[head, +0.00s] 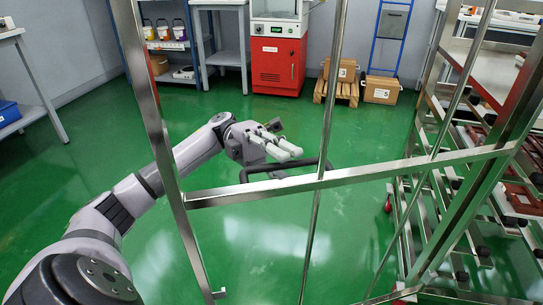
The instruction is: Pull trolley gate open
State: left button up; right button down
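The trolley gate is a shiny metal frame close to the head camera, with a left upright (153,110), a crossbar (350,174) and thin rods (326,100). It slants across the view and meets the trolley (480,200) at the right. My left gripper (290,150) shows through the frame, above the crossbar and left of the middle rod. The left upright crosses in front of my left arm. The pale fingers point right and lie close together; their opening is unclear. A black bar (285,168) runs just below them; contact is unclear. My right gripper is out of view.
A red and white machine (278,60) stands at the back wall beside a pallet (338,88) and cardboard boxes. A shelf with buckets (163,30) is at back left, and a table (30,80) at far left. Green floor (80,165) is clear between.

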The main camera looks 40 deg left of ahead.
pick_arm(q)
jog(key=v, duration=1.1)
jog(key=shift+a, duration=0.3)
jog(key=shift+f, duration=0.15)
